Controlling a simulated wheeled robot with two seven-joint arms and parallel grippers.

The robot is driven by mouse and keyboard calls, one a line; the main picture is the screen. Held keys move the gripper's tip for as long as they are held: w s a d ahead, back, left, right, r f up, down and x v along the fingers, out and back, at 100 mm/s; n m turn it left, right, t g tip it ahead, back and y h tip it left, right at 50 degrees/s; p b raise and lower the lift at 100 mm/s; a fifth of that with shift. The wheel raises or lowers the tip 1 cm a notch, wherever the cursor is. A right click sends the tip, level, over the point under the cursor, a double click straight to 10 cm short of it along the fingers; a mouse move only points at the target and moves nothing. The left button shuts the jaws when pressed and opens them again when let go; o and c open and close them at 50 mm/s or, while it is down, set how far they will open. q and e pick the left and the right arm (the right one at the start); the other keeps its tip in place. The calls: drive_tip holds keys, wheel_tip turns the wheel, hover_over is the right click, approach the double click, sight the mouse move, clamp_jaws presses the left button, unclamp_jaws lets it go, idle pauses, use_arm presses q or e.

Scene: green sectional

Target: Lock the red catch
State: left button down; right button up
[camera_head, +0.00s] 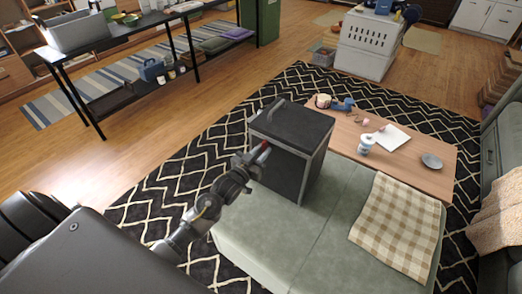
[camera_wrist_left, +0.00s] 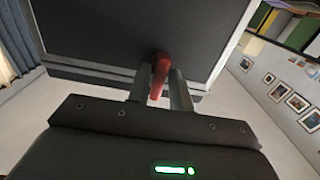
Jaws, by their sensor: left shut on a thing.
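The red catch (camera_wrist_left: 160,72) sits on the side of a dark grey case (camera_head: 287,165) and shows between my left gripper's fingers in the left wrist view. My left gripper (camera_head: 258,158) is shut on the red catch. In the head view only a small red bit of the catch shows at the fingertips. The case stands upright at the end of the green sectional seat, with a black handle on its top. The case's dark face also shows in the left wrist view (camera_wrist_left: 110,30). My right gripper is not in view.
The green seat (camera_head: 290,232) lies just in front of the case, with a checked cloth (camera_head: 398,225) on it. A wooden table (camera_head: 432,165) behind holds a white bottle, a pad and small items. A black shelf table (camera_head: 130,40) stands at the back left.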

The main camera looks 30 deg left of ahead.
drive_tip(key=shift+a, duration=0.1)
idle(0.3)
use_arm(q)
drive_tip(key=c, duration=1.4)
unclamp_jaws()
drive_tip(key=shift+c, duration=0.2)
drive_tip(key=s+a, duration=0.1)
drive_tip(key=s, duration=0.9)
drive_tip(key=shift+s+a, duration=0.15)
drive_tip(key=shift+s, duration=0.2)
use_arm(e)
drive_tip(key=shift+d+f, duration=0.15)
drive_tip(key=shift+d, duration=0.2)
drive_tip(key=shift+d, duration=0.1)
